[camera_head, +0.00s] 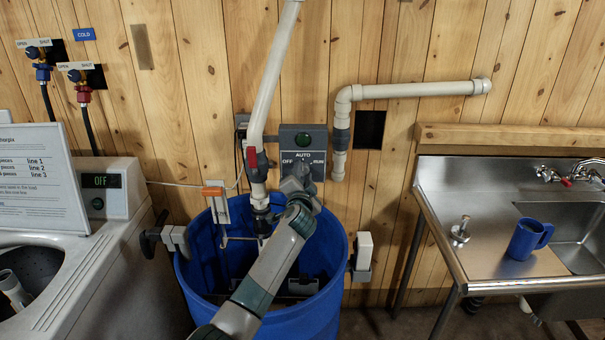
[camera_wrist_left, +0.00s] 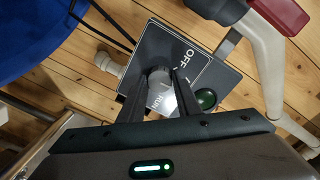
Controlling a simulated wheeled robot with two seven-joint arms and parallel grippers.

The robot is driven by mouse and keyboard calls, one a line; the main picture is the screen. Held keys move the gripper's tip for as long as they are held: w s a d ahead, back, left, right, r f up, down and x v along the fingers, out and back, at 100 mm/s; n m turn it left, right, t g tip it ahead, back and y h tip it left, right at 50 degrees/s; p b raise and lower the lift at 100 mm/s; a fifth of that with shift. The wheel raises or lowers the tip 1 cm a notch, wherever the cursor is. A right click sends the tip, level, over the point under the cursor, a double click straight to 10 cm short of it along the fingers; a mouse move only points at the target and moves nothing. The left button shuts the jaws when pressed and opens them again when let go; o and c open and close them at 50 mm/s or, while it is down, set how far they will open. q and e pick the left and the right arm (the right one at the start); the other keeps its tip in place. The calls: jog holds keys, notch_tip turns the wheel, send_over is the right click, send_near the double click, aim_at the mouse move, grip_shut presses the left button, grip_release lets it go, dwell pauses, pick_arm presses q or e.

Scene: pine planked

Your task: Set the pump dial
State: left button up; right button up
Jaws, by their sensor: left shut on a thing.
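The pump control box (camera_head: 317,141) is grey and mounted on the plank wall. It has a round green lamp (camera_head: 303,139) and a dark plate marked AUTO, OFF and RUN. My left gripper (camera_head: 300,172) is at the plate and hides the dial in the head view. In the left wrist view the grey, round dial (camera_wrist_left: 159,77) sits between the two fingers of my left gripper (camera_wrist_left: 161,85), which is shut on it. I cannot tell where the dial points. My right gripper is not in view.
A blue barrel (camera_head: 339,239) stands below the box, with a white pipe (camera_head: 274,80) and red-handled valve coming down into it. A washing machine (camera_head: 112,250) is on the left. A steel sink (camera_head: 458,200) with a blue mug (camera_head: 525,240) is on the right.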

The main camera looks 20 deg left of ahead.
pick_arm(q)
jog(key=shift+m, duration=0.4)
jog(key=o, duration=1.1)
jog(key=shift+c, duration=0.2)
jog(key=shift+s+d, duration=0.1)
jog(key=shift+s, duration=0.05)
jog(key=b+v, duration=0.4)
jog(key=v, duration=1.3)
jog(key=shift+b, duration=0.3)
jog(key=shift+d+f, duration=0.1)
